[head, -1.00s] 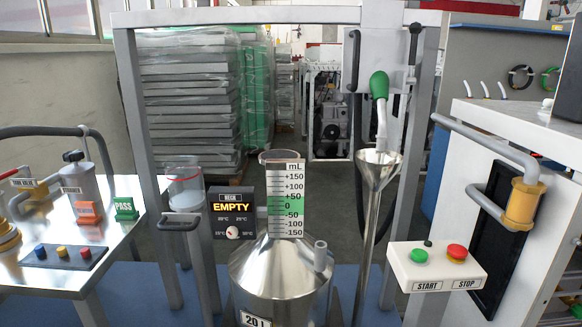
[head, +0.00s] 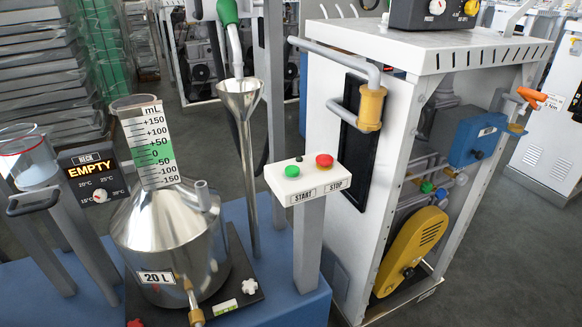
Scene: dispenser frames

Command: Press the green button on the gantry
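The green button (head: 292,171) sits on the left of a white control box (head: 309,178) on a grey post, above the label START. A red button (head: 324,160) sits to its right, above the label STOP. A small black knob stands between and behind them. Neither of my grippers shows in the head view, so I cannot see where they are relative to the button.
A steel 20 L vessel (head: 168,237) with a scaled neck (head: 147,146) and a funnel (head: 240,98) stand left of the box. A white cabinet (head: 386,128) with a grey pipe handle stands close on the right. Grey floor (head: 490,255) is open at far right.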

